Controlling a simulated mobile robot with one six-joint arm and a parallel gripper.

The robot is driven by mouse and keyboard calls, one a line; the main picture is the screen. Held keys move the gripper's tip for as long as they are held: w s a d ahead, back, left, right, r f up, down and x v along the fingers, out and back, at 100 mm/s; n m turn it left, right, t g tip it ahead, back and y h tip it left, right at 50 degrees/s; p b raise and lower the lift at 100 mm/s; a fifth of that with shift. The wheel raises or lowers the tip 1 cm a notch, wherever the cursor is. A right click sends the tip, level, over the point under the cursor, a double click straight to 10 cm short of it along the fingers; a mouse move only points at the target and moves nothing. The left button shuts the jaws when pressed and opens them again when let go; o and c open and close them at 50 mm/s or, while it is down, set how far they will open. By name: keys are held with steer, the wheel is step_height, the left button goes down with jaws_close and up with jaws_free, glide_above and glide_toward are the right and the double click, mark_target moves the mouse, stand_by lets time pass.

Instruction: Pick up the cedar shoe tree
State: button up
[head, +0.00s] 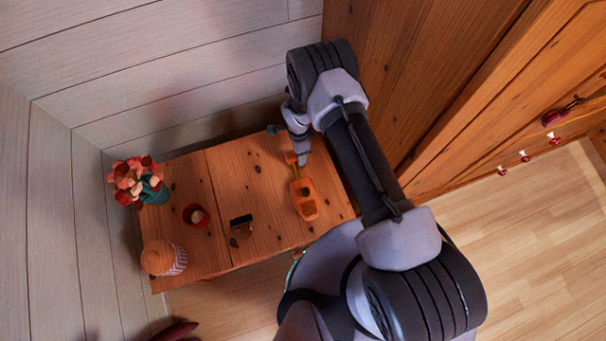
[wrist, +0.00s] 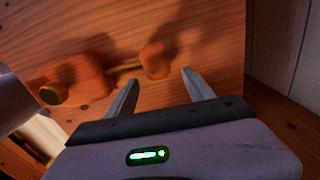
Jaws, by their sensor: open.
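The cedar shoe tree (head: 306,203) lies on the wooden table near its right end. Its orange-brown front part points toward the table's near edge, and its small heel piece (head: 291,158) lies at the far end. In the wrist view the front part (wrist: 78,76) is at the left, and a thin rod joins it to the heel piece (wrist: 155,61). My gripper (head: 302,160) is over the heel end. In the wrist view its two fingers (wrist: 160,75) are apart and empty, with the heel piece showing beyond the gap between their tips. The exact height above it is unclear.
On the table (head: 220,166) stand a flower pot (head: 154,191), a small red bowl (head: 195,215), a dark-topped brush-like object (head: 241,226) and a lidded jar (head: 163,257). Plank walls close off the back and left; a wooden cabinet (head: 410,75) stands close on the right.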

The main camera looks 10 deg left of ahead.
step_height(320, 180, down, 4)
steer(key=shift+r+b, duration=0.15)
steer(key=shift+b, duration=0.5)
steer(key=shift+r, duration=0.2)
jaws_close()
